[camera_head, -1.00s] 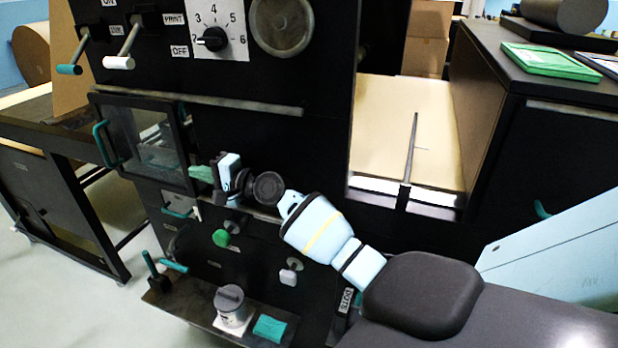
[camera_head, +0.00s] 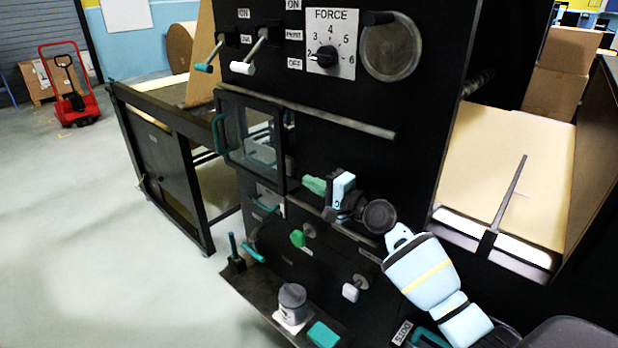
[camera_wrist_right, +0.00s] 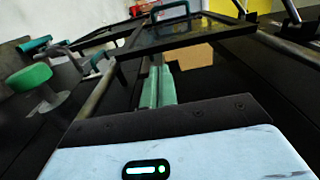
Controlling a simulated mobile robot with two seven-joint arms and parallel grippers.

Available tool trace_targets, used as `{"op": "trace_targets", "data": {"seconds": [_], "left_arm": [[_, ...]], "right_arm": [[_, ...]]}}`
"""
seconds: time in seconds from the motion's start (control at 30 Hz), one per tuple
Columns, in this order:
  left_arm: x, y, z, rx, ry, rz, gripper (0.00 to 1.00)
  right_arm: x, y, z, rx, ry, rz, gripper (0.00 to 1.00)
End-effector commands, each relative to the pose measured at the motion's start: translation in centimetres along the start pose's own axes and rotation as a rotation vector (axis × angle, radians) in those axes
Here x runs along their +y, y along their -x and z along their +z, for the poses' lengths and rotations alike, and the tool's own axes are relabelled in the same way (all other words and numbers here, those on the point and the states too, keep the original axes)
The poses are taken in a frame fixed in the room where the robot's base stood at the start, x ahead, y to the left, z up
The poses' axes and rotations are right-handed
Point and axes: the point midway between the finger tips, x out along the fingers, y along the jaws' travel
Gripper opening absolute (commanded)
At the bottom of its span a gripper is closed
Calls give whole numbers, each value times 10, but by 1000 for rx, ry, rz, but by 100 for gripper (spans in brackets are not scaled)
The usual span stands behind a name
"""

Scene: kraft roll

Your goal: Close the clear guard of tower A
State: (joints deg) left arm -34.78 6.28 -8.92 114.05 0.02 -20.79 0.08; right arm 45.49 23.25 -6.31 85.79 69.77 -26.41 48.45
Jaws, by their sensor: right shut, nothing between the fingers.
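The clear guard (camera_head: 232,158) is a see-through pane in a black frame on the left part of the dark machine front. A teal handle (camera_head: 217,133) is on its left edge. The guard appears swung outward, its handle edge reaching past the machine's left side. In the right wrist view the framed pane (camera_wrist_right: 185,40) juts out ahead of the fingers. My right gripper (camera_head: 310,185) has its green fingers shut and empty, just right of the guard's right edge. Its fingers also show in the right wrist view (camera_wrist_right: 158,88). My left gripper is not in view.
A grey rail (camera_head: 320,117) runs above the guard. Green (camera_head: 298,239) and white (camera_head: 350,292) knobs stick out below my gripper. A lower shelf holds a grey-lidded jar (camera_head: 292,303) and a teal block (camera_head: 322,335). Open floor lies to the left.

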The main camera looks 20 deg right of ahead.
Motion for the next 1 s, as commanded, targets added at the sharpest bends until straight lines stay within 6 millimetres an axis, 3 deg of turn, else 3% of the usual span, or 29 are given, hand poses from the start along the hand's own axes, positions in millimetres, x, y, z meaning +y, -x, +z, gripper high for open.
{"op": "trace_targets", "data": {"seconds": [0.2, 0.4, 1.0], "left_arm": [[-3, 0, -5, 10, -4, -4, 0], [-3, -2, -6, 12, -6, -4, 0], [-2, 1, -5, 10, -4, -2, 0]], "right_arm": [[1, 42, 1, -2, 0, 3, 0], [1, 67, 0, -2, -1, 2, 0], [5, 78, 2, -1, 7, 10, 0]]}}
